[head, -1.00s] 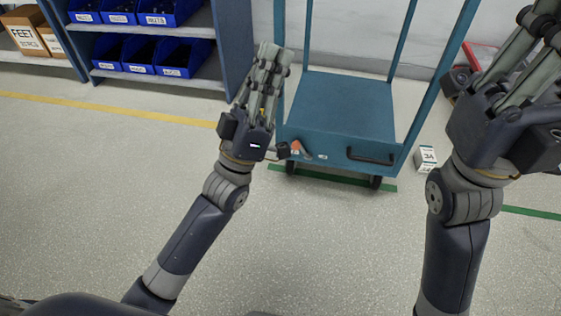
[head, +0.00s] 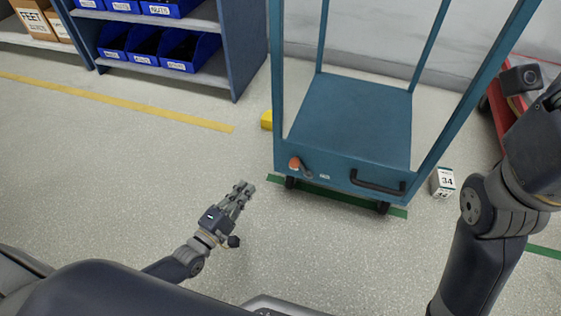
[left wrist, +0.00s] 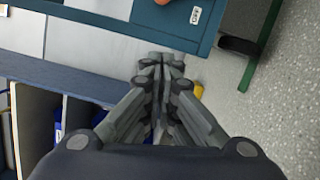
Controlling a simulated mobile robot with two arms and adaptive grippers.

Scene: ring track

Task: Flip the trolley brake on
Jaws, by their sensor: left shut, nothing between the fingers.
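The teal trolley (head: 345,110) stands ahead, its front panel facing me. On the panel's left is a brake lever (head: 306,171) with an orange-red part (head: 295,163) beside a small white label (head: 324,177). My left gripper (head: 246,188) is shut and empty, low and left of the trolley, apart from the lever. In the left wrist view its fingers (left wrist: 161,62) meet just below the trolley's teal edge (left wrist: 120,28), and an orange bit (left wrist: 162,2) is cut off at the top. My right arm is at the right edge; its gripper's fingers are out of frame.
A black handle (head: 378,184) sits on the panel's right. A white box marked 34 (head: 442,182) stands right of the trolley, and a yellow block (head: 267,120) left of it. Shelves with blue bins (head: 188,52) are back left. The floor at left is clear.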

